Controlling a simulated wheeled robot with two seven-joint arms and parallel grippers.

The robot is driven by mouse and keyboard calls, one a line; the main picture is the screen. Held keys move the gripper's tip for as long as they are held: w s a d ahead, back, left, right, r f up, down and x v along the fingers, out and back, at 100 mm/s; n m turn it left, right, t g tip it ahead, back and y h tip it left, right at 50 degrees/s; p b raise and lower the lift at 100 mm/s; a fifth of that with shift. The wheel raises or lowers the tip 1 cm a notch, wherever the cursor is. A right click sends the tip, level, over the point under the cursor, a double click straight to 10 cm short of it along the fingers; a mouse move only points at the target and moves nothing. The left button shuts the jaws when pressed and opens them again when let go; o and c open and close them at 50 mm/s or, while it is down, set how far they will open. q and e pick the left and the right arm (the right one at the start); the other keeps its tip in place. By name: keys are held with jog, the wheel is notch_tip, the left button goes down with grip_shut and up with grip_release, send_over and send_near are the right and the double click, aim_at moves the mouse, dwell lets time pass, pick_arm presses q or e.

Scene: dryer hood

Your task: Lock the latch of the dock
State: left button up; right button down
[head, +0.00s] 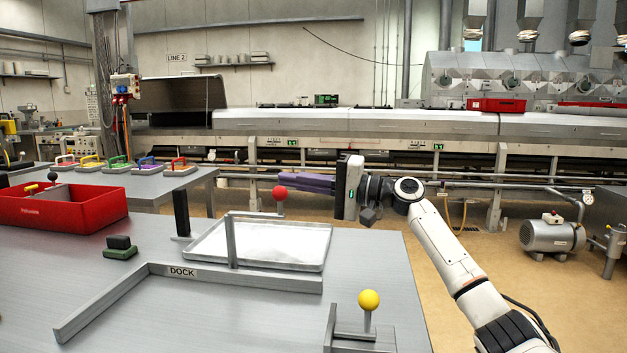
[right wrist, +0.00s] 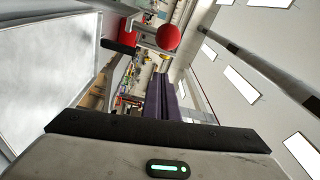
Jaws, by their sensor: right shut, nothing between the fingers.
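The dock (head: 182,272) is a grey metal fence labelled DOCK on the grey table. A shallow metal tray (head: 322,267) with a pale surface sits behind it. A red ball knob (head: 281,193) stands on a short stem at the tray's far side; it also shows in the right wrist view (right wrist: 168,38). A yellow ball knob (head: 369,299) stands on a bracket at the table's front right. Which knob belongs to the latch I cannot tell. My right gripper (head: 281,181), with purple fingers, is shut and empty; its tips appear close to the red knob. Contact is unclear. My left gripper is out of view.
A black upright post (head: 181,213) and a grey upright bar (head: 231,242) stand by the tray. A green block (head: 119,247) and a red bin (head: 68,210) are at the left. Coloured handled tools (head: 118,164) lie on the back table.

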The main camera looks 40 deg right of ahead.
jog(key=shift+s+a+f, duration=0.25)
jog(key=shift+s+a, duration=0.3)
jog(key=shift+s, duration=0.3)
jog(key=shift+s+a+f, duration=0.2)
jog(key=shift+s+a, duration=0.35)
jog(key=shift+s, duration=0.25)
jog(key=shift+a, duration=0.1)
